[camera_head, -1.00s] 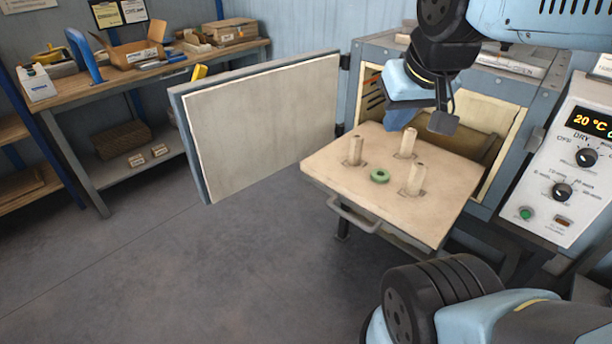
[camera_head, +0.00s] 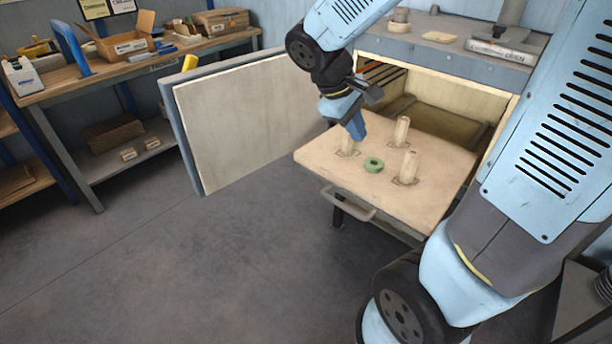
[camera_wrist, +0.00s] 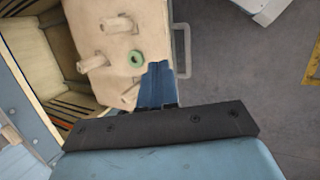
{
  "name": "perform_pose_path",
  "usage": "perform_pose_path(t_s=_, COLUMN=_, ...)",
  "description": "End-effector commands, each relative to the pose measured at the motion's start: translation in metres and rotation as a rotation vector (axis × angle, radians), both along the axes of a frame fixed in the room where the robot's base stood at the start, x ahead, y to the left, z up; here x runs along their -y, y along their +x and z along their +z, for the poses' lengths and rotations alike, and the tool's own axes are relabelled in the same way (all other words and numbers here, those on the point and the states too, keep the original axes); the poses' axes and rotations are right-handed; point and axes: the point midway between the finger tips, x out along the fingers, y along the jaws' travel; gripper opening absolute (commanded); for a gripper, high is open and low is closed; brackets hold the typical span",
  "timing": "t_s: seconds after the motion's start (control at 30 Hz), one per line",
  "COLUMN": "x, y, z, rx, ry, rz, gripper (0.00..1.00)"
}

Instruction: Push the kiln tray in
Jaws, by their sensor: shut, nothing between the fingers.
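The kiln tray (camera_head: 425,198) is a pale slab sticking out of the open kiln (camera_head: 440,98). It carries three wooden posts and a green ring (camera_head: 373,165), and a grey handle (camera_head: 345,207) is on its front edge. My gripper (camera_head: 357,134) is shut and empty.
The kiln door (camera_head: 245,120) stands open to the left. A workbench (camera_head: 130,62) with boxes and tools is at the back left. The floor (camera_head: 240,260) in front of the door and tray is clear. Small items lie on top of the kiln.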

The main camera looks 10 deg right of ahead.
Motion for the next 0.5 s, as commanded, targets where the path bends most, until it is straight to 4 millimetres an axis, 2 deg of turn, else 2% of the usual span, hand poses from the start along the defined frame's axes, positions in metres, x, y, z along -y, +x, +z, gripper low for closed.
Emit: perform_pose_path(t_s=0.5, x=-0.051, y=0.067, z=-0.087, rx=-0.289, ry=-0.435, rz=0.458, gripper=0.0)
